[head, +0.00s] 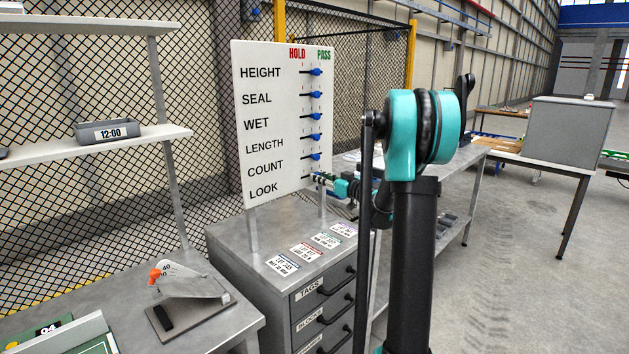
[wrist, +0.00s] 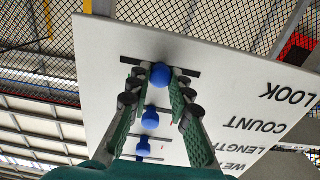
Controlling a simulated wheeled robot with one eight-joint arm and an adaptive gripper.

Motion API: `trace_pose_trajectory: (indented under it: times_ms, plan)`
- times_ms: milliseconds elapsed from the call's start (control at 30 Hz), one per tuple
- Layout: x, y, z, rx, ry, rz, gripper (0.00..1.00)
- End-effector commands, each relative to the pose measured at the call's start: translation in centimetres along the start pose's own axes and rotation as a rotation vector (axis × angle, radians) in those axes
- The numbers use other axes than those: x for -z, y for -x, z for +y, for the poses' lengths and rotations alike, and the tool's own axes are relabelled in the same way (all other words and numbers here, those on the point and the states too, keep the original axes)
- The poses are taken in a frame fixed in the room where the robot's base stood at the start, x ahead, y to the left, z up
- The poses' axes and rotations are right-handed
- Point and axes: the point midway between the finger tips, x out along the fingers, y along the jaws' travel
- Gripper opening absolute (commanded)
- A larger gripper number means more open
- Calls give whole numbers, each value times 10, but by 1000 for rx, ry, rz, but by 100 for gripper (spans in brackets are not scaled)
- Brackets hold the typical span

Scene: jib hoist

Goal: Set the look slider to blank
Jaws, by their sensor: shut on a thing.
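A white board (head: 268,135) carries rows labelled HEIGHT, SEAL, WET, LENGTH, COUNT and LOOK, with HOLD and PASS printed at the top. The LOOK label (head: 264,188) is the lowest row. My gripper (head: 318,177) is at the right end of that row and hides its knob in the head view. In the wrist view, where the board appears upside down, my gripper (wrist: 160,82) has its fingers on both sides of the blue LOOK knob (wrist: 160,75), shut on it. The knob appears near the middle of its dark slot (wrist: 187,72); its exact setting is unclear.
The COUNT knob (wrist: 150,118) sits close to my fingers. Below the board is a metal drawer cabinet (head: 262,262) with several tags on top. A workbench (head: 215,325) stands at the left, and a mesh fence (head: 215,80) runs behind. The floor at right is open.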

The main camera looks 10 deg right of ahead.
Motion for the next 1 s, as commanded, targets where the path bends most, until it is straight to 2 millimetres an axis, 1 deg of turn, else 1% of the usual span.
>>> trace_pose_trajectory:
  times_ms: [167,200,367,633,733,867,1000]
  plan:
    - [0,0,-1,1,0,0,0]
    - [0,0,-1,0,0,0,22]
    - [0,0,-1,1,0,0,41]
    - [0,0,-1,1,0,0,41]
    - [0,5,-1,0,0,0,41]
    - [0,21,-1,-3,0,0,41]
    - [0,49,0,-3,0,0,41]
